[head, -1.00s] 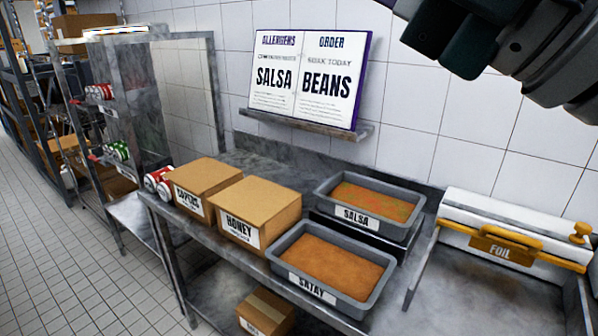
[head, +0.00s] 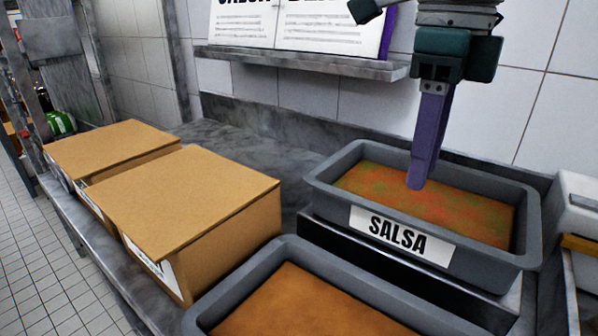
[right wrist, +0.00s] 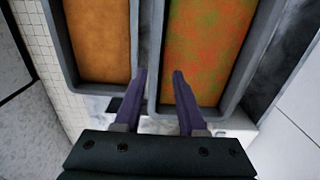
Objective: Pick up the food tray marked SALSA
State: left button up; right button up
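The grey SALSA tray (head: 330,196) holds orange-red food with green patches and has a white label on its front. It stands on a dark support behind a second grey tray. In the right wrist view the SALSA tray (right wrist: 153,100) is on the right. My right gripper (head: 416,186) points down over the SALSA tray in the head view. In the right wrist view its two purple fingers (right wrist: 159,74) are apart, with the tray's side wall seen between them. I cannot tell whether they reach down past the rim. My left gripper is not in view.
A grey tray (head: 292,247) of orange-brown food, labelled SATAY earlier, is in front. Two cardboard boxes (head: 190,205) stand to its left. A shelf (head: 300,62) with an open board is on the wall behind. A foil dispenser (head: 580,245) is at the right edge.

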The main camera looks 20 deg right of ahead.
aim_at(403, 214)
jog(key=shift+s+a+f, duration=0.1)
jog(key=shift+f, duration=0.8)
jog(key=f, duration=0.3)
jog(key=w+f+p, duration=0.1)
jog(key=f, duration=0.1)
jog(key=shift+a+f, duration=0.15)
jog(key=shift+a, duration=0.1)
jog(key=shift+c, duration=0.2)
grip_shut()
